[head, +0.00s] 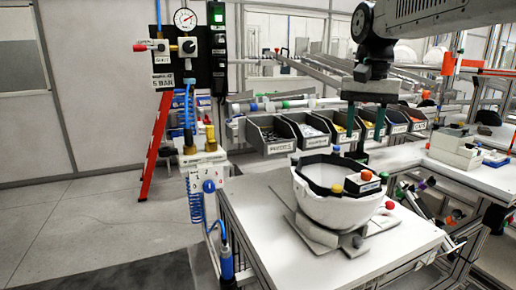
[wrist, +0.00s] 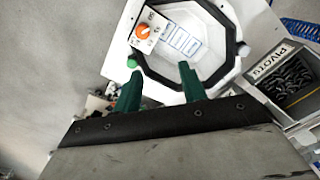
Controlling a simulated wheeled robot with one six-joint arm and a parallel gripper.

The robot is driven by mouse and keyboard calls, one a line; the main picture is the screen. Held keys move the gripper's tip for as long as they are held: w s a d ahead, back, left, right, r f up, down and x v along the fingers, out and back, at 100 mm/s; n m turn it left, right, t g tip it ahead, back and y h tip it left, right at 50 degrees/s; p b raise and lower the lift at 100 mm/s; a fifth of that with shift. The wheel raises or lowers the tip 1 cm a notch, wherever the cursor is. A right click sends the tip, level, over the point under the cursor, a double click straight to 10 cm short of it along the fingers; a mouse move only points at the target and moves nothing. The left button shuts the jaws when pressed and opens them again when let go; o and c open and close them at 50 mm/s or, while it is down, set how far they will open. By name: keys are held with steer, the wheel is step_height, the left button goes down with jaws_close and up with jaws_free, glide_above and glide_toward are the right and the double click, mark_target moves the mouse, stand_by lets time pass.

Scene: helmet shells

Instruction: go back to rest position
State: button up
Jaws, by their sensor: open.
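A white helmet shell (head: 335,208) sits open side up on a grey fixture (head: 318,232) on the white table, with a dark band around its rim. In the wrist view the shell (wrist: 243,45) shows from above, with a white module with an orange knob (wrist: 142,31) at its edge. In the head view this module (head: 350,188) sits at the near right rim. My gripper (head: 366,128) hangs above the shell's far side. In the wrist view its two green fingers (wrist: 160,70) are apart with nothing between them.
A row of dark bins with small parts stands behind the table, including the pivots bin (head: 270,135). A pressure-gauge panel (head: 183,45) and a post with blue hoses (head: 207,185) stand to the left. Grey boxes (head: 455,148) lie on the right-hand bench.

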steer(key=s+d+f+n, duration=0.1)
steer(key=s+f, duration=0.4)
steer(key=s, duration=0.4)
steer(key=s+d+f+n+t, duration=0.1)
steer(key=s+f, duration=0.4)
steer(key=s, duration=0.5)
steer(key=s+d+f+n, duration=0.1)
steer(key=s+f+n, duration=0.1)
steer(key=s+f, duration=0.4)
steer(key=s, duration=0.3)
steer(key=shift+s+d, duration=0.3)
steer(key=shift+s, duration=0.05)
